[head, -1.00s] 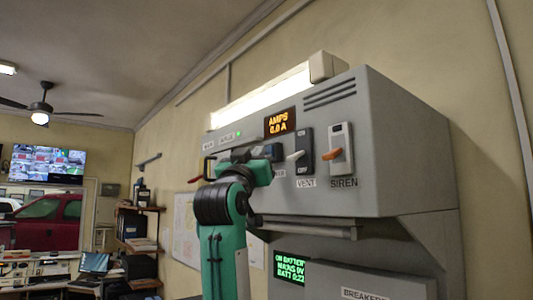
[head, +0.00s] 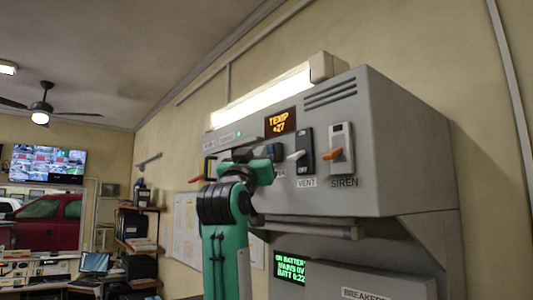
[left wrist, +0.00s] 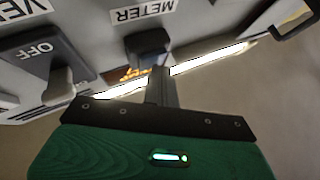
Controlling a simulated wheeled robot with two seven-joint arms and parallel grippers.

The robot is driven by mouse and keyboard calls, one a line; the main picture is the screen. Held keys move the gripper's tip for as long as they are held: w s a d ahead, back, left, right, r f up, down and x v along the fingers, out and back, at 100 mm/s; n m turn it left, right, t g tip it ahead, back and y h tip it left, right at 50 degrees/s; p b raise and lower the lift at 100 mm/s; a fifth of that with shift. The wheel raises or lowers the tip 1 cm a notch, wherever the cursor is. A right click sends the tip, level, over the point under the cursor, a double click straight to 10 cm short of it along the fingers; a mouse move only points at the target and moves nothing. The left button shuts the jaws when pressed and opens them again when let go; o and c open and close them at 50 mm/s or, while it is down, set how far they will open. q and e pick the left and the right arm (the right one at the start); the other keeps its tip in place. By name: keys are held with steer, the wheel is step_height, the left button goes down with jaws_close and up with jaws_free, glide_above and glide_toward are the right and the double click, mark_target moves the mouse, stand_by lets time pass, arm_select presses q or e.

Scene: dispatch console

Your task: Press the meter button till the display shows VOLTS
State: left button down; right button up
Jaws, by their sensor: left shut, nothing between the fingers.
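The meter display (head: 280,121) on the grey console shows TEMP +27 in amber letters. In the left wrist view, which is upside down, the dark meter button (left wrist: 148,42) sits by the METER label (left wrist: 142,14). My left gripper (left wrist: 159,72) is shut and empty, its fingertips at the button; I cannot tell whether they touch it. In the head view my left gripper (head: 266,165) is just below the display and mostly hides the button and its label. My right gripper is not in view.
Right of the meter are the VENT switch (head: 305,150) and the SIREN switch (head: 340,149) with an orange lever. A red handle (head: 208,168) is at the console's left end. A green status screen (head: 290,267) is below. A lit lamp (head: 262,97) tops the console.

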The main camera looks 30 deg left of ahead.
arm_select(q)
steer(key=shift+s+a, duration=0.25)
steer(key=shift+s, duration=0.3)
steer(key=shift+b, duration=0.3)
steer(key=s, duration=0.1)
steer(key=s+a+b, duration=0.1)
steer(key=s, duration=0.1)
steer(key=s+a, duration=0.1)
steer(key=shift+s+b, duration=0.3)
